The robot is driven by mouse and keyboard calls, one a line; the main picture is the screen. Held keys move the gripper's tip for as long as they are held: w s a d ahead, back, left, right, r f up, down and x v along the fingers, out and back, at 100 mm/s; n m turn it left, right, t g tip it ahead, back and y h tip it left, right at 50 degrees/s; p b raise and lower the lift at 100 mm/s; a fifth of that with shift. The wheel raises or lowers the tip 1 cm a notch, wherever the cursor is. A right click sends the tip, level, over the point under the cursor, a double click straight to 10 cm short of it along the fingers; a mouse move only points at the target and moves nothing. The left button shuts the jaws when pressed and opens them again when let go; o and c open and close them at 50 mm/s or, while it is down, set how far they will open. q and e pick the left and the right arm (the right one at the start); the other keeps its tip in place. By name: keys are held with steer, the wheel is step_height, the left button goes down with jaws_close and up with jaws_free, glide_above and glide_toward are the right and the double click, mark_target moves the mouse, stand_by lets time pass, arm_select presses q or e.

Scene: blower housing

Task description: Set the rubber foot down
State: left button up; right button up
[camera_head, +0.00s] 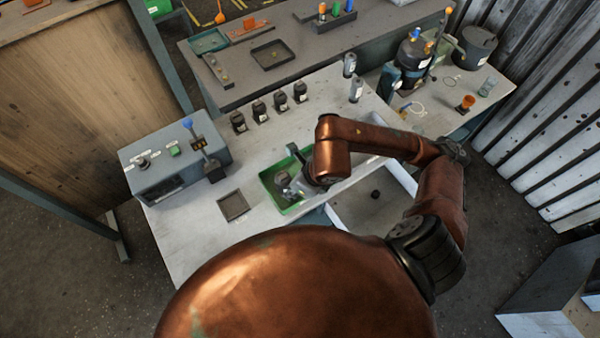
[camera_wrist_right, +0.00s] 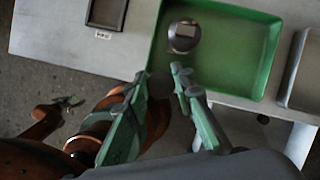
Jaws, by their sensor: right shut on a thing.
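My right gripper (camera_wrist_right: 168,78) is over the near edge of the green tray (camera_wrist_right: 225,70). Its two fingers are shut on a dark, rounded piece, the rubber foot (camera_wrist_right: 160,86), seen between the fingertips. A round metal part (camera_wrist_right: 184,36) with a pale top lies in the tray beyond the fingertips. In the head view the green tray (camera_head: 268,178) is partly covered by my right arm, and the held foot cannot be made out. A small dark claw shape (camera_wrist_right: 68,102) at the left of the wrist view appears to be my left gripper; its jaws are too small to read.
A white bin (camera_head: 345,222) right of the tray holds a dark round piece (camera_head: 375,195). A dark square tray (camera_head: 233,205) lies to the left, near a grey control box (camera_head: 165,180). Several black bottles (camera_head: 259,111) stand behind. Bare tabletop lies between them.

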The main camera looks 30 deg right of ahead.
steer(key=w+d+f, duration=0.4)
steer(key=w+d+f+p, duration=0.1)
steer(key=w+d+f, duration=0.3)
steer(key=d, duration=0.1)
steer(key=shift+f, duration=0.1)
steer(key=shift+w+d+f+p, duration=0.35)
steer(key=shift+w+f, duration=0.1)
steer(key=shift+f, duration=0.25)
step_height(320, 180, down, 3)
steer(key=shift+p, duration=0.35)
steer(key=shift+f, duration=0.1)
steer(key=o, duration=0.9)
steer(key=shift+o, duration=0.2)
